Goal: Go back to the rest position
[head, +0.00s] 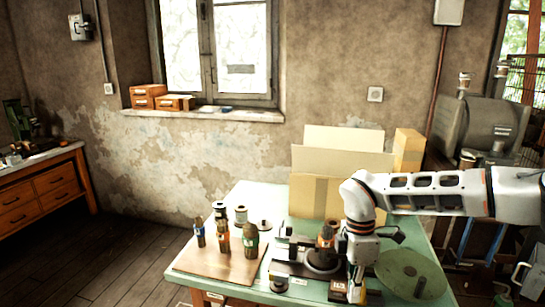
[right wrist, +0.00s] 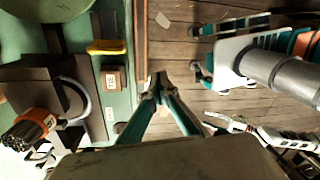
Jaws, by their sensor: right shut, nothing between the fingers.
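My right arm comes in from the right in the head view and bends down at the front right of the green table (head: 240,197). My right gripper (head: 357,288) hangs beside the dark press fixture (head: 300,270), to its right. In the right wrist view its teal fingers (right wrist: 160,90) meet at the tips, with nothing between them. They are over the table's edge, with the floor beyond. A dark bundle with an orange collar (right wrist: 30,128) stands on the fixture at the left of that view. My left gripper is not in view.
A wooden board (head: 215,266) with several upright bundles lies at the table's left. Cardboard boxes (head: 342,165) stand at the back. A round green disc (head: 412,275) is right of my gripper. A small labelled block (right wrist: 113,80) is near the fingers. Floor at left is clear.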

